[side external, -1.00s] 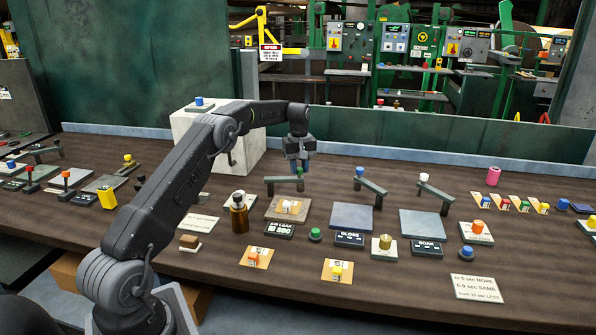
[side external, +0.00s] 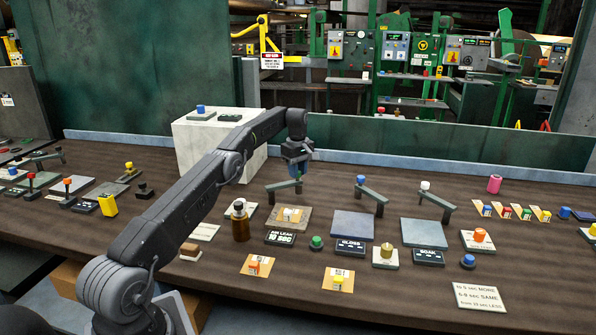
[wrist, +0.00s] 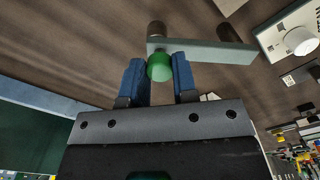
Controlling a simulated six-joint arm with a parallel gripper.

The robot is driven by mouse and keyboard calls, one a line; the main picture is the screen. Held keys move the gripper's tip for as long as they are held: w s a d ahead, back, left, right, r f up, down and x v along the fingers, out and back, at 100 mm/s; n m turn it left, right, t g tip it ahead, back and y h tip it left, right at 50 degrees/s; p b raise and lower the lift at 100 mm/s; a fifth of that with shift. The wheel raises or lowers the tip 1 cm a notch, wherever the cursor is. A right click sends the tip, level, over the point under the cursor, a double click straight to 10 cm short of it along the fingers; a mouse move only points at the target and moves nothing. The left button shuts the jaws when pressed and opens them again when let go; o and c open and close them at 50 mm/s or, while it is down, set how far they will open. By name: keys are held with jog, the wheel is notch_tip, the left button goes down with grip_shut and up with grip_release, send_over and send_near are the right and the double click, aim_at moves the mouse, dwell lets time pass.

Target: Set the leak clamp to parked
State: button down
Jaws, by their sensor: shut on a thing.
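The leak clamp is a grey bar (side external: 284,185) on short posts behind the AIR LEAK pad (side external: 275,217). In the side view the bar runs at a slant, its right end farther back. Its green knob (wrist: 159,68) shows in the wrist view between the two blue fingers, at one end of the bar (wrist: 205,51). My gripper (side external: 298,172) points down at the bar's right end and is shut on the green knob. The fingers mostly hide the knob in the side view. A small cream block with an orange part (side external: 290,214) sits on the pad.
Similar bars with a blue knob (side external: 361,180) and a white knob (side external: 425,185) stand to the right, behind the GLOSS and SOAK pads. A brown bottle (side external: 240,222) stands front left of the AIR LEAK pad. A white block (side external: 195,150) stands at the back left.

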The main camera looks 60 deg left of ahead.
jog(key=c, duration=0.9)
grip_release()
jog(key=shift+d, duration=0.15)
